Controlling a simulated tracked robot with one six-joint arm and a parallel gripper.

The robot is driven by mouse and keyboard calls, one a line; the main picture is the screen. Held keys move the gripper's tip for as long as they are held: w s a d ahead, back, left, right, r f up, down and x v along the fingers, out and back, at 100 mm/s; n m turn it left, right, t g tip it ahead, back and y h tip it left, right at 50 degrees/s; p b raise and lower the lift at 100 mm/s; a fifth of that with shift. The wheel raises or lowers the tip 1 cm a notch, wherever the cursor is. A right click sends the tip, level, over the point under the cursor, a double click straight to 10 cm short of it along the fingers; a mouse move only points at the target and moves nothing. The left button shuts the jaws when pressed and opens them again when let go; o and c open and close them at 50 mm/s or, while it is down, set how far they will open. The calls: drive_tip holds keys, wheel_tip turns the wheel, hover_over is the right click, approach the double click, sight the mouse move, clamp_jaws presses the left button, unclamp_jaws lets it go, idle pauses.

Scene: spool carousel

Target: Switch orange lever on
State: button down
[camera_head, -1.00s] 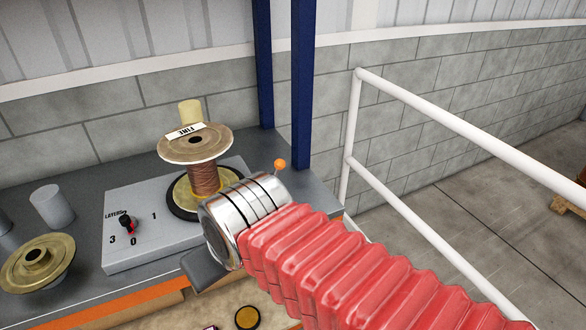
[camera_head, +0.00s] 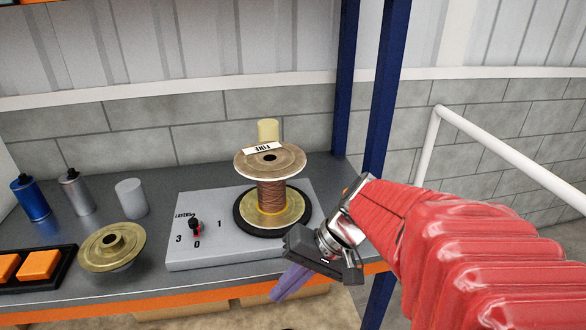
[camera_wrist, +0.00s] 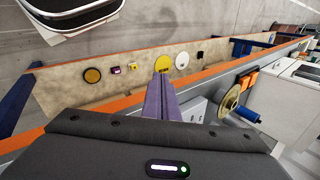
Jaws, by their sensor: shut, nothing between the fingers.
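The orange lever (camera_head: 346,191) is almost wholly hidden behind my wrist in the head view; only a small orange bit shows at the right end of the grey control box (camera_head: 185,258). Its position cannot be told. My gripper (camera_head: 278,297) has purple fingers, shut and empty. They point down and left, in front of the bench's orange front edge. In the wrist view my gripper (camera_wrist: 161,84) points toward the beige panel (camera_wrist: 60,98) under that edge, apart from the lever.
A copper-wound spool (camera_head: 271,192) stands on the box's turntable, right of the layers knob (camera_head: 196,229). An empty brass spool (camera_head: 112,247), cans and orange blocks (camera_head: 38,265) stand left. A blue post (camera_head: 385,90) and white railing (camera_head: 500,152) are at right.

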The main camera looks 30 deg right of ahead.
drive_tip(key=w+d+m+t+y, duration=0.1)
drive_tip(key=w+d+m+t, duration=0.15)
drive_tip(key=d, duration=0.35)
drive_tip(key=w+d+r+m+t+y, duration=0.1)
drive_tip(key=w+d+m+t, duration=0.1)
drive_tip(key=d+t, duration=0.25)
drive_tip(key=w+d+m+t+y, duration=0.1)
drive_tip(key=w+d+m+t, duration=0.15)
drive_tip(key=d, duration=0.35)
drive_tip(key=s+d+m+t+h, duration=0.2)
drive_tip(key=d+m+t+h, duration=0.1)
drive_tip(key=d, duration=0.6)
drive_tip(key=s+d+m+t+h, duration=0.2)
drive_tip(key=d+m+t+h, duration=0.1)
drive_tip(key=d, duration=0.7)
drive_tip(key=shift+s+f+t+h, duration=0.25)
drive_tip(key=shift+f+t+h, duration=0.05)
drive_tip(key=shift+f+t, duration=0.15)
drive_tip(key=shift+w, duration=0.15)
drive_tip(key=w+a+r, duration=0.2)
drive_tip(key=w+a, duration=0.3)
drive_tip(key=w, duration=0.5)
drive_tip(key=shift+a, duration=0.2)
